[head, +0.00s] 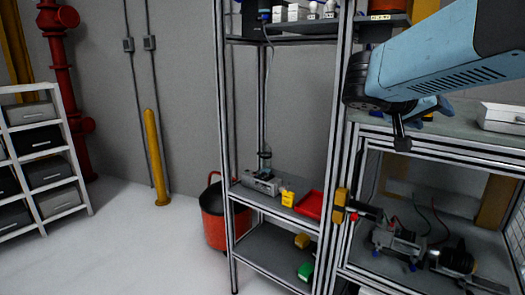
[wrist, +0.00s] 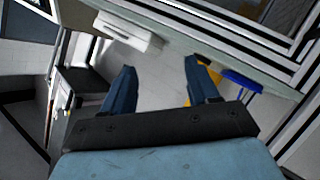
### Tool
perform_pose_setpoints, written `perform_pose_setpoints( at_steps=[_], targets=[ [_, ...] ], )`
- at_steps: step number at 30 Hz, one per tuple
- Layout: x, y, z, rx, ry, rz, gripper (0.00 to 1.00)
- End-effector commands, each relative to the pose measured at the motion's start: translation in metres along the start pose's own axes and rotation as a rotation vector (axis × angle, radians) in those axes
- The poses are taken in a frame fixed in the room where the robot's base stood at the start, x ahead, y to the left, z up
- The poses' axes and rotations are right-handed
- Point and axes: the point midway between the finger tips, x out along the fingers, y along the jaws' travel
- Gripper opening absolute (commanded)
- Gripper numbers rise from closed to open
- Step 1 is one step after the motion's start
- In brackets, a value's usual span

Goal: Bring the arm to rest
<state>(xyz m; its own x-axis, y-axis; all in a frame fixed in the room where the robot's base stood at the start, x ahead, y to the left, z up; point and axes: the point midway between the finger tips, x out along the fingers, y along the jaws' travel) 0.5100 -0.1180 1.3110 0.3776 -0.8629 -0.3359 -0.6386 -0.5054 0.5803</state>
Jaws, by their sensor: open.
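My gripper (wrist: 160,68) is open in the wrist view, with its two dark blue fingers apart and nothing between them. Beyond the fingers is the pale bench top (wrist: 170,55). In the head view my blue arm reaches in from the upper right, above the bench top (head: 455,122). The fingers are mostly hidden there behind the arm. My arm hangs clear of the bench as far as I can tell.
A white box (head: 502,117) lies on the bench; it also shows in the wrist view (wrist: 128,32). A blue item (wrist: 242,82) and a yellow item lie right of the fingers. A metal rack (head: 232,150) stands left of the bench. Open floor (head: 130,240) lies further left.

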Motion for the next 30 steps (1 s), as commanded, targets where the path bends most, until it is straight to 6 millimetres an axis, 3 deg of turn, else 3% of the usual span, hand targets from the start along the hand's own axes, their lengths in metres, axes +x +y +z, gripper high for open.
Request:
perform_pose_setpoints(
  at_steps=[6, 15, 24, 30],
  targets=[
    [-0.009, -0.009, 0.078, -0.119, -0.232, -0.242, 0.60],
    [-0.051, -0.038, 0.153, -0.198, -0.371, -0.669, 0.60],
    [-0.094, -0.059, 0.178, -0.181, -0.331, -0.984, 0.60],
    [-0.101, -0.063, 0.180, -0.175, -0.314, -1.033, 0.60]
  ],
)
